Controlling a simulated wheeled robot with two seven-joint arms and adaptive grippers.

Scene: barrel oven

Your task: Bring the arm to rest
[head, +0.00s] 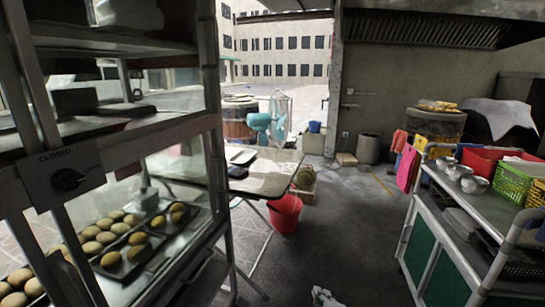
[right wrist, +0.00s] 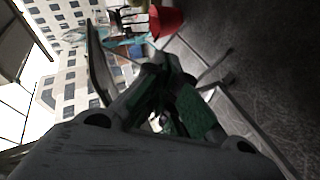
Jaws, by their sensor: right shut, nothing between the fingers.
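My right gripper (head: 325,297) shows only in part at the bottom edge of the head view, low over the dark floor. In the right wrist view its fingers (right wrist: 170,100) are closed together, with dark and green pads and nothing between them. The rest of my right arm is out of the head view. My left gripper is in neither view.
A glass-sided cabinet (head: 105,160) with trays of buns (head: 110,235) fills the left. A folding table (head: 265,172) and a red bucket (head: 285,213) stand mid-scene. A metal cart (head: 445,240) with baskets is at right. The floor (head: 345,235) between is clear.

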